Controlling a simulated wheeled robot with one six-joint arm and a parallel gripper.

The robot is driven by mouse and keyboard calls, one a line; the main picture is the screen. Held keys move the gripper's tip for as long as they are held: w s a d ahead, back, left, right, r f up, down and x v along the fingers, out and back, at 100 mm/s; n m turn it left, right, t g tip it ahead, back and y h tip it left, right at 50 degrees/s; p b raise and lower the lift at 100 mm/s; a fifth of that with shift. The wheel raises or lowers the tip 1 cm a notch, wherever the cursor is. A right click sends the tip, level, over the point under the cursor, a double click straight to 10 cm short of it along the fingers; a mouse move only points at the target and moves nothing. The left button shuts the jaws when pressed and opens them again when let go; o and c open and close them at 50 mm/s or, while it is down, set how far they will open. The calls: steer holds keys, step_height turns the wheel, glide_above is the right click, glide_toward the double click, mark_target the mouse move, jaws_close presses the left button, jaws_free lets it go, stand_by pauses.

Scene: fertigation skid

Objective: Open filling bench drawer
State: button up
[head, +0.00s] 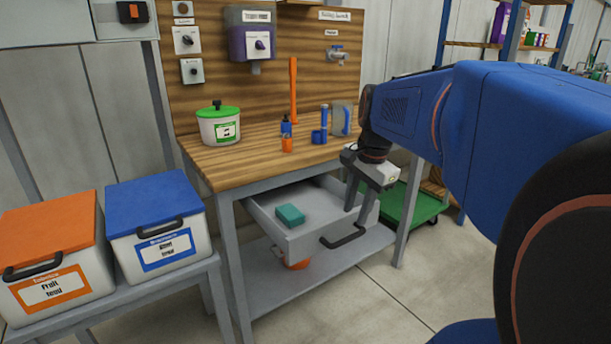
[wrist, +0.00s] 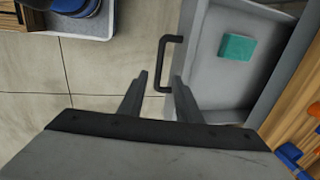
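The filling bench drawer (head: 315,232) is pulled out from under the wooden bench top, with its grey tray showing. A teal block (head: 291,215) lies inside it. The drawer's dark bar handle (head: 345,238) is on its front face; it also shows in the wrist view (wrist: 163,62). My gripper (head: 356,217) is at the drawer front, just above the handle in the head view. In the wrist view its two fingers (wrist: 158,77) are apart, with the handle's near end appearing between the tips. I see no finger closed on the handle; exact contact cannot be told.
The bench top (head: 255,155) holds a green-lidded pot (head: 219,125), small bottles and a jug (head: 341,120). A green cart (head: 405,203) stands behind my gripper. Orange-lidded (head: 50,255) and blue-lidded (head: 155,225) bins stand left. The floor in front is clear.

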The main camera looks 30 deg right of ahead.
step_height(320, 180, up, 9)
steer(key=s, duration=0.1)
steer(key=shift+s, duration=0.4)
